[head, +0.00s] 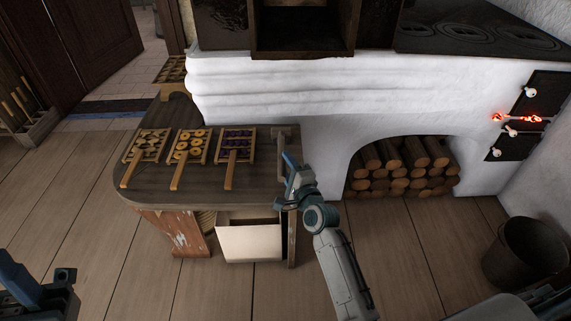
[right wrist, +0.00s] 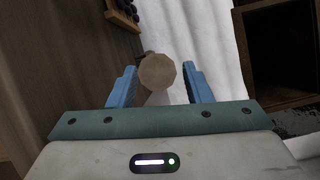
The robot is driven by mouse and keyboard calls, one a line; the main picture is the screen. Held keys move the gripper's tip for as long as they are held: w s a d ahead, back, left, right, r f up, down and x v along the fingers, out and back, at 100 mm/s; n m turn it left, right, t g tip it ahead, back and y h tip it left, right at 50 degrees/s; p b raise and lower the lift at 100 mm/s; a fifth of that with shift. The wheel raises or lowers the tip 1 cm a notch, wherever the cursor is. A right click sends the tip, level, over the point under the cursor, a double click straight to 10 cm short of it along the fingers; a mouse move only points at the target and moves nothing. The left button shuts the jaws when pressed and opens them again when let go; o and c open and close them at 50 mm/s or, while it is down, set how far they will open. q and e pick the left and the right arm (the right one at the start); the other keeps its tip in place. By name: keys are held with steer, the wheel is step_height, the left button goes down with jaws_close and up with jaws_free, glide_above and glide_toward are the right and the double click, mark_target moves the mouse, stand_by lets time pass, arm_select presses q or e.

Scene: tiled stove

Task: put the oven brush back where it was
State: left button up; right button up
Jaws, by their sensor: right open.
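My right gripper (head: 291,178) is at the right end of the dark table, by the white stove wall. In the right wrist view its two blue fingers (right wrist: 160,88) stand apart. A round, light brown end of a handle (right wrist: 158,71) shows between them, with a gap on each side. It looks like the end of the oven brush, but its bristles are not seen, so I cannot be sure. In the head view my right gripper and arm cover this spot. Part of my left gripper (head: 42,286) shows at the lower left, away from the table; its jaws are unclear.
Three wooden racks of food (head: 188,146) lie on the table (head: 155,190). A pale panel (head: 248,243) is below its front edge. Firewood (head: 405,168) fills the stove's arch. A dark bucket (head: 522,252) stands at the right. The floor in front is clear.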

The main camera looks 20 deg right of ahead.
steer(key=s+d, duration=0.1)
steer(key=s, duration=0.8)
steer(key=shift+s+d+p, duration=0.2)
steer(key=shift+s+p, duration=0.2)
steer(key=shift+p, duration=0.05)
steer(key=s+a+b, duration=0.2)
steer(key=s+b, duration=0.1)
steer(key=s, duration=0.5)
steer(key=shift+s+a, duration=0.25)
steer(key=shift+s, duration=0.05)
